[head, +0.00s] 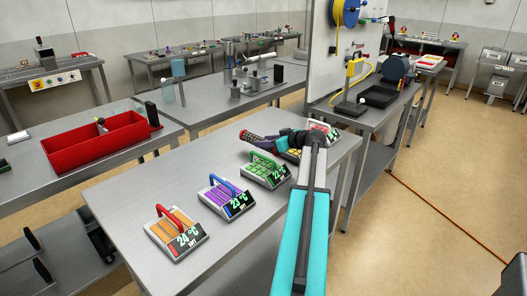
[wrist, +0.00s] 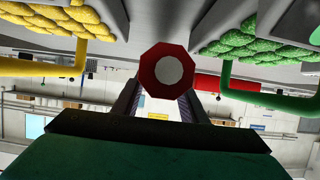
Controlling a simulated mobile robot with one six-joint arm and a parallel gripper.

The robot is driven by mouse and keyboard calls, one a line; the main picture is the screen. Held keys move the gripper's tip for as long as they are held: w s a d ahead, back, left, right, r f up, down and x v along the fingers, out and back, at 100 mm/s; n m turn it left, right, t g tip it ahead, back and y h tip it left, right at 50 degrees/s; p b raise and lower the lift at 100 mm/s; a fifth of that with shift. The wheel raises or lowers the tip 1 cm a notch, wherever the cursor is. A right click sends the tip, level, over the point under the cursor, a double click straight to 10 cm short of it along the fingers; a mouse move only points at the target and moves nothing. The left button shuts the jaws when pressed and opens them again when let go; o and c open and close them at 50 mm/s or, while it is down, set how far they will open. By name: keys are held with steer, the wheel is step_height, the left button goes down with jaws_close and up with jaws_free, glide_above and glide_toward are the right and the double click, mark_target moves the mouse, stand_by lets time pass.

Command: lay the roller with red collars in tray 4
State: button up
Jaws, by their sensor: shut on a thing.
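In the wrist view the roller with red collars (wrist: 167,70) shows end-on, a red octagonal collar around a pale centre. My gripper (wrist: 160,103) is shut on it, one dark finger each side. In the head view my gripper (head: 266,143) is above the back part of the near table, by the green and yellow trays, and a red collar of the roller (head: 246,135) shows at its tip. A yellow-filled tray (head: 290,155) is partly hidden behind my arm. No tray numbers are readable, so I cannot tell which is tray 4.
A row of handled trays with displays runs along the table (head: 130,190): orange (head: 177,232), purple (head: 227,197), green (head: 265,169), and one at the back right (head: 322,132). Raised handles stand near my gripper. A red bin (head: 95,145) is on another table, left.

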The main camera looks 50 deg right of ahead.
steer(key=shift+f+p, duration=0.35)
steer(key=shift+f, duration=1.4)
steer(key=shift+f, duration=0.15)
steer(key=o, duration=1.3)
steer(key=b+v, duration=0.2)
steer(key=v, duration=1)
